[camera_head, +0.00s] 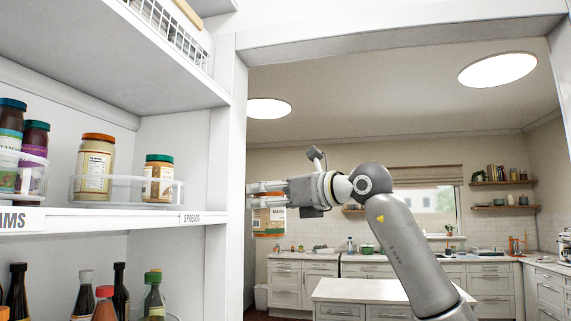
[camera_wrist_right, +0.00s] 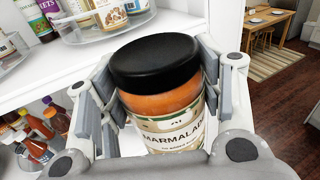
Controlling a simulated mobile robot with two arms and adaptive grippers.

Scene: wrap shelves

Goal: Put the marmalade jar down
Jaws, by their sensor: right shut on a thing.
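The marmalade jar has a black lid, orange contents and a pale label reading "MARMALA…"; it fills the middle of the right wrist view (camera_wrist_right: 165,115). My right gripper (camera_wrist_right: 158,85) is shut on it, with a finger pad on each side. In the head view my right gripper (camera_head: 268,190) reaches in from the right, and the jar (camera_head: 270,222) hangs upright in it, beside the shelf unit's white side post (camera_head: 236,150). The jar is in the air, clear of the shelf boards. Its lid is mostly hidden by the fingers there. My left gripper is not in view.
The shelf labelled "SPREADS" (camera_head: 200,218) bears a clear bin (camera_head: 125,190) with two jars. Left of it is another clear bin (camera_head: 32,160) with dark-lidded jars, above a "…AMS" label. Bottles (camera_head: 104,300) stand below. A bare strip lies along the shelf's front edge.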

